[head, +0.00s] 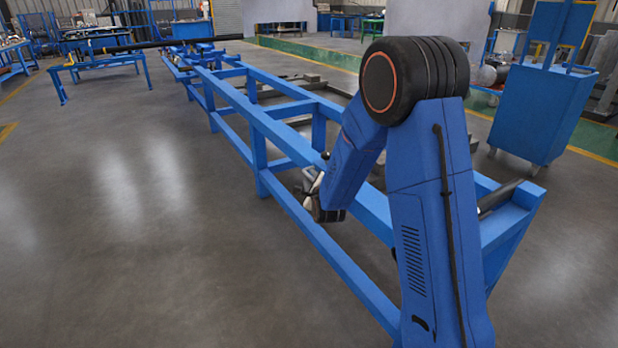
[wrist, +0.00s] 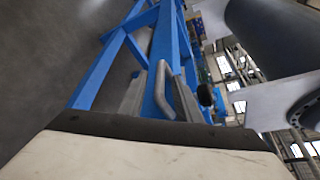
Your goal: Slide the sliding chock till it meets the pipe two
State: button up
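In the head view my gripper (head: 313,194) hangs beside the near side of a long blue frame (head: 262,123), partly covered by my own arm. Its fingers are too small there to tell their gap. In the wrist view a pale block with a dark edge, likely part of my gripper, fills the bottom. Beyond it a bent grey handle (wrist: 165,92) rises beside the blue frame; it may belong to the sliding chock, but I cannot be sure. A large dark cylinder (wrist: 275,40) is at upper right, and I cannot tell whether it is pipe two. No contact is visible between handle and cylinder.
A short dark round bar (head: 500,195) shows at the frame's near right end. A long black pipe (head: 115,48) lies over a blue stand at far left. A blue cabinet (head: 541,112) stands at right. The grey floor (head: 130,220) left of the frame is clear.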

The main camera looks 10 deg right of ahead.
jog(key=shift+x, duration=1.65)
grip_shut()
jog(key=shift+s+d, duration=0.1)
